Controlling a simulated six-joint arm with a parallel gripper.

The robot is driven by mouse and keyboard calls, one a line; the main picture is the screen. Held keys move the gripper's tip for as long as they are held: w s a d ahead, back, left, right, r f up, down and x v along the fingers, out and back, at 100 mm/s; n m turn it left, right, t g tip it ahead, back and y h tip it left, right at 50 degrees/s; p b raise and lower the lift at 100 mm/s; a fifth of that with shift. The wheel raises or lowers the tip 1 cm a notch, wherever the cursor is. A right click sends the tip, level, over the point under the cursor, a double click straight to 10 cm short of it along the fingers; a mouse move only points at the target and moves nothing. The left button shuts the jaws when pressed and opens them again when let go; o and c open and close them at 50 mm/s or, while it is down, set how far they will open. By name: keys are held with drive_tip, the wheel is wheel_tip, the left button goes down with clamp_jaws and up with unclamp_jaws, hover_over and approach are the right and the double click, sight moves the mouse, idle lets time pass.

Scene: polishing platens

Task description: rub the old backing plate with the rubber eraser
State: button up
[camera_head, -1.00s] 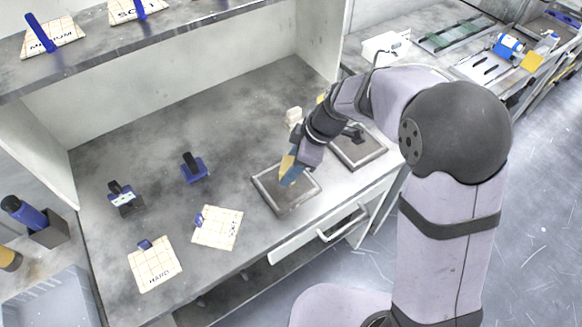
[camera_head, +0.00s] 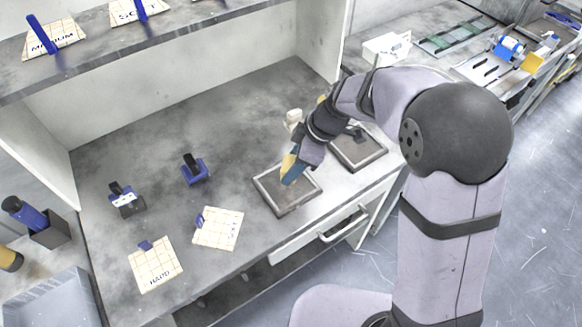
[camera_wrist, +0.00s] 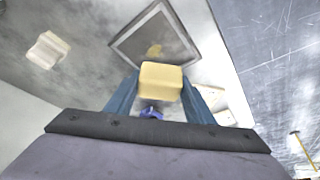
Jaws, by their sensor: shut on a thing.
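My gripper (camera_head: 291,172) is shut on a yellow block, the rubber eraser (camera_wrist: 161,82), which shows between the blue fingers in the wrist view. In the head view the fingers and eraser are over the back part of the left grey framed plate (camera_head: 279,203). The wrist view shows a framed plate (camera_wrist: 130,47) ahead of the eraser, with a yellowish patch on its face. I cannot tell whether the eraser touches the plate. No label on the plate is readable, and the fingers hide part of it.
A second framed plate (camera_head: 362,155) lies to the right, partly behind my arm. A cream block (camera_head: 293,117) stands behind. Tiled cards (camera_head: 218,229) and blue-based, black-handled tools (camera_head: 195,171) lie left. A drawer handle (camera_head: 343,224) juts from the front.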

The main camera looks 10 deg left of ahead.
drive_tip(key=b, duration=0.3)
hover_over(287, 188)
drive_tip(key=d, duration=0.2)
drive_tip(key=shift+s+a+f, duration=0.1)
drive_tip(key=shift+a+f, duration=0.05)
drive_tip(key=shift+f, duration=1.4)
drive_tip(key=shift+s+a+f, duration=0.1)
drive_tip(key=shift+f, duration=1.4)
wheel_tip(287, 188, down, 2)
drive_tip(key=shift+b, duration=0.55)
drive_tip(key=shift+w+a+r+p, duration=0.3)
drive_tip(key=shift+w+a+p, duration=0.6)
drive_tip(key=shift+p, duration=0.25)
drive_tip(key=shift+c, duration=0.4)
drive_tip(key=shift+w+a+p, duration=0.5)
drive_tip(key=shift+w+p, duration=0.05)
drive_tip(key=shift+p, duration=0.4)
drive_tip(key=shift+s+d+f+b, duration=0.4)
drive_tip(key=shift+s+d+b, duration=0.35)
drive_tip(key=shift+b, duration=0.35)
drive_tip(key=shift+s+d+b, duration=0.5)
drive_tip(key=shift+d, duration=0.05)
drive_tip(key=shift+s+d+r, duration=0.15)
drive_tip(key=shift+r, duration=0.2)
drive_tip(key=shift+r+p, duration=2.05)
drive_tip(key=shift+r, duration=1.95)
